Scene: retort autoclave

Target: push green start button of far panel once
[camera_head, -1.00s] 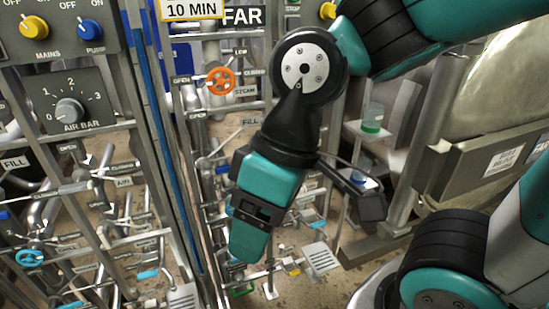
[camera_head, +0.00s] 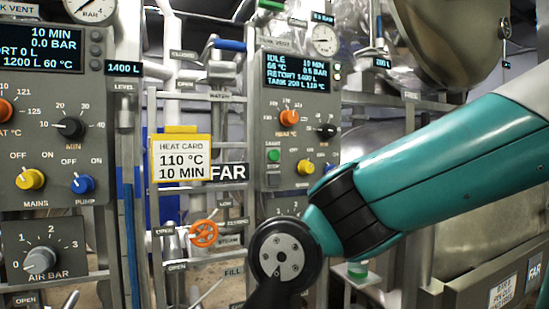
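The far panel (camera_head: 262,110) is a grey upright box right of the FAR sign (camera_head: 229,172). Its screen (camera_head: 297,72) reads IDLE. The green start button (camera_head: 273,155) sits on its lower left part, with a grey button or plate (camera_head: 274,168) just below it. The green button is in plain view, above and left of my arm. My arm crosses the lower right, and its wrist joint is below the panel. My gripper is below the bottom edge, out of view.
A yellow heat card (camera_head: 181,158) reads 110 °C, 10 MIN. An orange valve wheel (camera_head: 204,233) is left of my wrist. A nearer panel (camera_head: 50,135) with yellow and blue knobs stands at left. A large metal vessel (camera_head: 450,45) is at right. Pipes and rails fill the gap.

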